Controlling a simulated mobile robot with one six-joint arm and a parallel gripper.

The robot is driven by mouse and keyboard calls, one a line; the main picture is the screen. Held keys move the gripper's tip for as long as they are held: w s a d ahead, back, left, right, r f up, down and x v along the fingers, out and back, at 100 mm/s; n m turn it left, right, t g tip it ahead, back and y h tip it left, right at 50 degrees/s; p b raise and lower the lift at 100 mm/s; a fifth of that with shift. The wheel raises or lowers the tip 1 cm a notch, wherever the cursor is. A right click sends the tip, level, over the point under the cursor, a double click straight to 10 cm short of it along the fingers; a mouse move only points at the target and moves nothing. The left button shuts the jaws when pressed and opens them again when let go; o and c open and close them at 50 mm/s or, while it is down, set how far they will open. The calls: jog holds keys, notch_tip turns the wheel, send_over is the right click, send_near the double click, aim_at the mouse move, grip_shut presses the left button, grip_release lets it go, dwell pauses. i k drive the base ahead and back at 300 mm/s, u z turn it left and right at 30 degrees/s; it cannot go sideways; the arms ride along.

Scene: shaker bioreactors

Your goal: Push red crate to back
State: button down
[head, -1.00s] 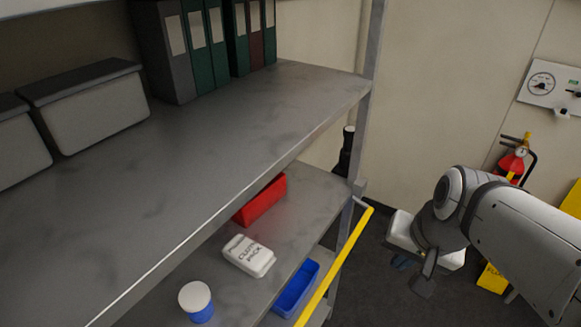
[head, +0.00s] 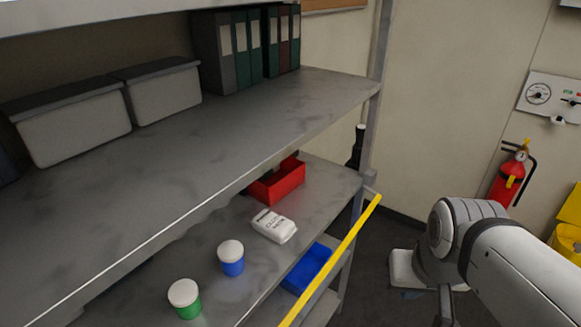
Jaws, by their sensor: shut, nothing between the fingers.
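The red crate (head: 278,185) is an open box on the shelf below the large grey upper shelf. The upper shelf's edge hides part of its left and back. My gripper (head: 445,308) is shut and empty at the bottom of the view, right of the shelf unit and well apart from the crate. It hangs over the floor, seen nearly edge-on.
A white pack (head: 274,226), a blue jar (head: 231,258) and a green jar (head: 185,299) stand in front of the crate. A yellow bar (head: 335,250) runs along the shelf's right side. A blue crate (head: 307,268) sits lower. A fire extinguisher (head: 508,180) hangs behind.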

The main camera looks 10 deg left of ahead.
aim_at(290, 176)
jog(key=u, duration=0.45)
jog(key=k, duration=0.9)
jog(key=z, duration=0.3)
jog(key=i, duration=1.5)
jog(key=z, duration=0.05)
